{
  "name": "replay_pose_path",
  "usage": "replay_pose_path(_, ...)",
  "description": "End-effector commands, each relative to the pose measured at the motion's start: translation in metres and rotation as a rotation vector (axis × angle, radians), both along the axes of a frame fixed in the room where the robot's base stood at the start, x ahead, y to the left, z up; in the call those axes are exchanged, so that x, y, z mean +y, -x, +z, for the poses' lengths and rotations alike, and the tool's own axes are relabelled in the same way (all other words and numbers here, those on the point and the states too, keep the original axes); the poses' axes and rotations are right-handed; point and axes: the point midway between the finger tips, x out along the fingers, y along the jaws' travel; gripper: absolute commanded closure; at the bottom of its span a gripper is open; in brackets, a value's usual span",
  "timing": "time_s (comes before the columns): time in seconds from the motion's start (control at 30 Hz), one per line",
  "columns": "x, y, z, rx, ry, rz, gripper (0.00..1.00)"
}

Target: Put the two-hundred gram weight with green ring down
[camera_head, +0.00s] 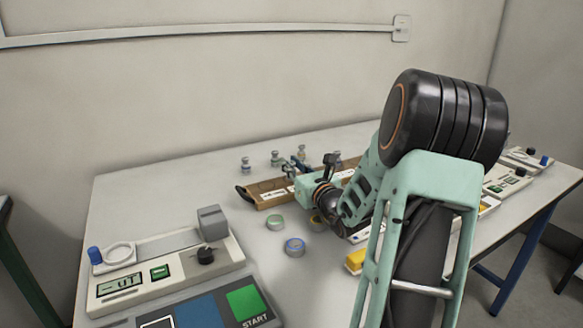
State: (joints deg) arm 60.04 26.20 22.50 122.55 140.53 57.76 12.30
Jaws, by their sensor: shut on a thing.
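My gripper (291,168) is above the wooden tray (265,188) on the table, at the end of my mint-green arm reaching in from the right. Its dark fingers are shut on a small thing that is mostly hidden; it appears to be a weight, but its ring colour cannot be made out. Small metal weights stand at the back, one on the left (245,164), one near the middle (275,158) and one behind the gripper (301,152). A low round piece with a green ring (275,222) lies on the table in front of the tray.
A round piece with a blue ring (295,246) lies nearer the front. A yellow item (355,261) lies beside my arm. The back left of the grey table (160,190) is clear.

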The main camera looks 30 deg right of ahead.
Motion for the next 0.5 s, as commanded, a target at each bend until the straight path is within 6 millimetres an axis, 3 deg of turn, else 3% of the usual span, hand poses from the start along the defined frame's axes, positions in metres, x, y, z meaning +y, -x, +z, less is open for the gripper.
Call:
replay_pose_path(0.27, -0.0001, 0.0000, -0.0026, -0.002, 0.001, 0.000, 1.00)
replay_pose_path(0.3, -0.0002, 0.0002, -0.0025, -0.001, 0.000, 0.000, 0.82)
replay_pose_path(0.43, -0.0003, 0.0002, -0.0020, 0.000, 0.000, 0.000, 0.67)
replay_pose_path(0.5, -0.0002, 0.0002, -0.0020, 0.000, 0.000, 0.000, 0.66)
